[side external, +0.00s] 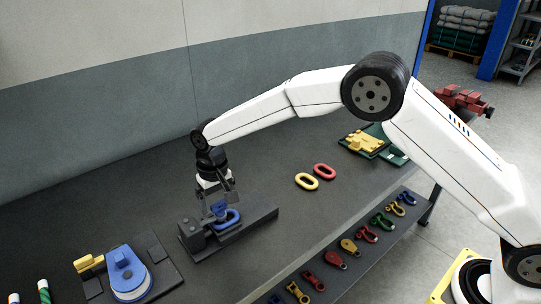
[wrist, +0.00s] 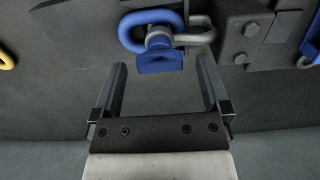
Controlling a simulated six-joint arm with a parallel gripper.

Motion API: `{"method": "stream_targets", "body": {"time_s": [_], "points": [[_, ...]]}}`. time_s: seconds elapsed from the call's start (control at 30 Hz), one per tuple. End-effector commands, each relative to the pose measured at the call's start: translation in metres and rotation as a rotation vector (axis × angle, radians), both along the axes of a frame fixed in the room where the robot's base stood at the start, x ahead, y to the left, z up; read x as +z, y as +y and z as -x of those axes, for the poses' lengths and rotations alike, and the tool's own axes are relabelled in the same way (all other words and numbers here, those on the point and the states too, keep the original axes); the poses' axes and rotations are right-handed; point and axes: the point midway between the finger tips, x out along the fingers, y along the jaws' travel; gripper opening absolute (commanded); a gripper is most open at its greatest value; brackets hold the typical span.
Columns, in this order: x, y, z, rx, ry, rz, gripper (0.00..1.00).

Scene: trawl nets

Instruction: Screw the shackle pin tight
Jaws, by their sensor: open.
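The blue shackle pin shows its flat head (wrist: 160,61) in the wrist view, at the grey shackle (wrist: 203,36). A blue link (wrist: 127,32) lies beside the pin and passes around the shackle. In the side external view the blue link (side external: 232,217) sits on the dark fixture plate, below my gripper (side external: 220,193). My gripper (wrist: 162,72) is open and empty, its two fingers on either side of the pin head's line, with the head just beyond the fingertips. How far the pin is threaded in is hidden.
The dark fixture (side external: 262,215) has a bolted block (side external: 192,234) beside the shackle. A red link (side external: 325,171) and a yellow link (side external: 307,182) lie to the right. A blue and yellow device (side external: 127,270) stands front left. Several coloured shackles line the front shelf (side external: 340,285).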

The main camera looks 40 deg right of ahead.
Motion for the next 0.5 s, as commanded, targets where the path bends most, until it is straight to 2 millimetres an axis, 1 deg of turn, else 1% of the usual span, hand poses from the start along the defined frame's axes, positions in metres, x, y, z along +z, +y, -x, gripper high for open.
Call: {"method": "stream_targets", "body": {"time_s": [0.17,0.5], "points": [[0.016,0.000,-0.001,0.000,-0.003,-0.001,0.97],[0.059,0.000,-0.001,-0.001,-0.004,-0.002,0.97]]}}
